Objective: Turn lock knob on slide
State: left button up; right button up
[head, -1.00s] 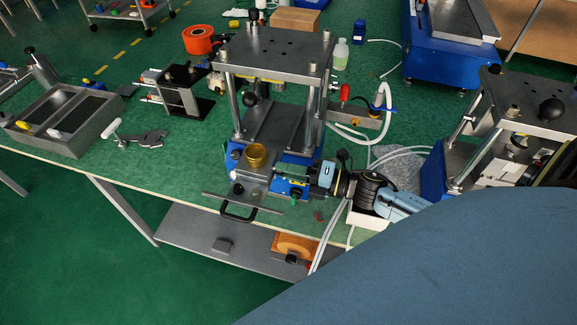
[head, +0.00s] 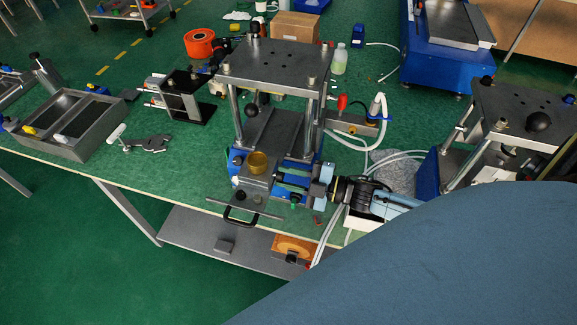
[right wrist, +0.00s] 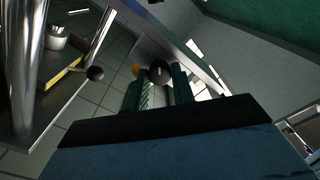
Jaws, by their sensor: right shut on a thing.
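The press (head: 276,64) stands on the green bench, with its grey slide (head: 256,184) drawn out at the front. A brass cup (head: 257,162) sits on the slide, and a black handle (head: 240,215) is at its front edge. My right gripper (head: 291,183) comes in from the right beside the slide. In the right wrist view, its two fingers are shut on the dark round lock knob (right wrist: 160,72), which bears a pale mark. In the head view the fingers mostly hide this knob. My left gripper is in neither view.
A grey two-part tray (head: 67,123) and a flat grey tool (head: 147,143) lie to the left. White hoses (head: 376,125) run right of the press. A second press (head: 528,108) stands at the far right.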

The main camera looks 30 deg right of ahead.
jog(key=shift+m+p, duration=0.3)
jog(key=shift+m, duration=1)
jog(key=o, duration=1)
jog(key=shift+s, duration=0.1)
jog(key=b+v, duration=0.1)
jog(key=v, duration=1.2)
jog(key=shift+d, duration=0.2)
